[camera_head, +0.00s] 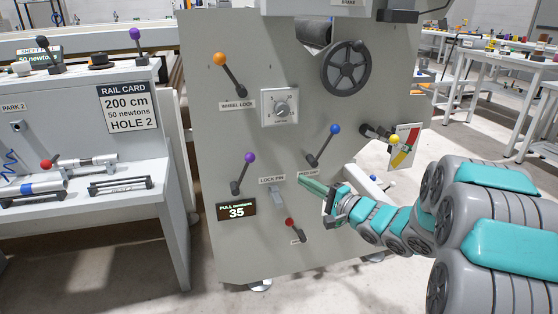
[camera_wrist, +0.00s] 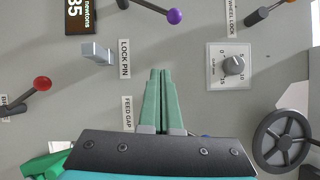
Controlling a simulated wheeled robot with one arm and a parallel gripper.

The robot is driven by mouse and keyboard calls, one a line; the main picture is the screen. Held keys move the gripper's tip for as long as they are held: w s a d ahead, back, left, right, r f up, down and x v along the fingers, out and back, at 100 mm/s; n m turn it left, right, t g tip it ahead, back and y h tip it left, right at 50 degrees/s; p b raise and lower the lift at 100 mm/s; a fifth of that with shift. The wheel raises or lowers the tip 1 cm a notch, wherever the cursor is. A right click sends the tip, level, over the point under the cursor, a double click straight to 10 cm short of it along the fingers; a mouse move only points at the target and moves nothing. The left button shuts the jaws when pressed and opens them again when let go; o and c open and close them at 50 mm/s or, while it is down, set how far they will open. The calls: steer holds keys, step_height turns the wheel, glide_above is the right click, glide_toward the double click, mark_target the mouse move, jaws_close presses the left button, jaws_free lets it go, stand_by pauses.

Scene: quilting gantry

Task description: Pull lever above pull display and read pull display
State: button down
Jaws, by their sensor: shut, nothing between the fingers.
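The pull display (camera_head: 236,210) is a dark panel low on the grey machine's left side; it reads "PULL newtons 35". Part of it shows sideways at the top left of the wrist view (camera_wrist: 80,17). The lever above it has a purple ball (camera_head: 249,158) and a dark arm, with the ball up and right of its pivot. In the wrist view the purple ball (camera_wrist: 174,16) is at the top, beyond my fingertips. My gripper (camera_head: 302,182) has its green fingers together and empty, in front of the panel, right of the lever and apart from it.
Nearby on the panel are the lock pin (camera_head: 277,191), a red-ball lever (camera_head: 290,222), a blue-ball lever (camera_head: 335,129), an orange-ball lever (camera_head: 220,59), a dial (camera_head: 281,107) and a handwheel (camera_head: 345,68). A bench with a rail card (camera_head: 127,107) stands left.

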mark_target(243, 173)
steer(key=shift+y, duration=0.8)
steer(key=shift+w+a+r+b, duration=0.2)
steer(key=shift+w+a+r, duration=0.25)
steer(key=shift+w+a, duration=1)
steer(key=shift+w+a+r+b, duration=0.15)
steer(key=shift+w+a+r, duration=0.35)
steer(key=shift+a, duration=1.85)
steer(key=shift+w+a+r+b, duration=0.2)
steer(key=shift+w+a+r, duration=0.5)
steer(key=shift+a, duration=1.2)
steer(key=shift+w+f, duration=0.2)
steer(key=shift+f, duration=0.05)
steer(key=shift+r, duration=0.1)
